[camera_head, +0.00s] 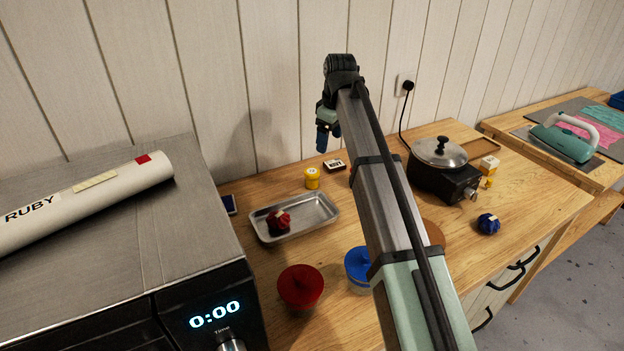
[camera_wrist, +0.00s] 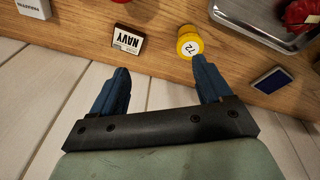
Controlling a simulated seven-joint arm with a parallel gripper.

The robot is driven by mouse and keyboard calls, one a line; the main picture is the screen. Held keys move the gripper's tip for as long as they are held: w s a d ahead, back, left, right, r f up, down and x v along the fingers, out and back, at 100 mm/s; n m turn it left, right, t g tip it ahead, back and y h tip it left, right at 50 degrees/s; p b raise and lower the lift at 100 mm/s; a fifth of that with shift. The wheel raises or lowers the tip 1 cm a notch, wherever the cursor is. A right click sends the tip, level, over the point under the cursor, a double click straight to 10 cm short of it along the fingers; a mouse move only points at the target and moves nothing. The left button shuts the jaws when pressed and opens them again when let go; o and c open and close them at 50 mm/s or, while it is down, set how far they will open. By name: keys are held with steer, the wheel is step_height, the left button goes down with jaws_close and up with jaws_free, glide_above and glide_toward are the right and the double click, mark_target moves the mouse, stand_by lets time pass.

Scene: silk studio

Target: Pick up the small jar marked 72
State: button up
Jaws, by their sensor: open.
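The small jar marked 72 is yellow with a round white label on its lid. In the wrist view the jar (camera_wrist: 189,43) stands on the wooden counter, just beyond the tip of my right-hand finger. It also shows in the head view as a small yellow jar (camera_head: 312,178) behind the metal tray. My gripper (camera_wrist: 160,80) is open, with its two blue fingers apart and nothing between them. In the head view my gripper (camera_head: 326,140) hangs above the back of the counter near the wall, a little to the right of the jar.
A metal tray (camera_head: 332,211) with a dark red bundle (camera_head: 278,221) is in front. A blue pad (camera_wrist: 273,80) lies to the right in the wrist view. A pot (camera_head: 440,153) on a burner stands right. The wall (camera_head: 270,80) is close behind.

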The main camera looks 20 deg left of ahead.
mark_target(312, 171)
steer(key=shift+n+g, duration=0.5)
steer(key=shift+g, duration=0.1)
steer(key=s+a+f, duration=0.1)
steer(key=f, duration=0.1)
steer(key=s+a+f, duration=0.1)
steer(key=f, duration=0.2)
steer(key=s+a+f, duration=0.1)
steer(key=f, duration=0.1)
steer(key=shift+s+a+f, duration=0.2)
steer(key=shift+f, duration=0.05)
steer(key=shift+w+a+f, duration=0.1)
steer(key=shift+a+f, duration=0.1)
steer(key=shift+f, duration=0.7)
steer(key=shift+w+a+f, duration=0.1)
steer(key=shift+a+f, duration=0.05)
steer(key=shift+f, duration=0.75)
steer(key=shift+w+a+f, duration=0.1)
steer(key=shift+a+f, duration=0.1)
steer(key=shift+f, duration=0.7)
steer(key=shift+c, duration=0.4)
steer(key=c, duration=1.1)
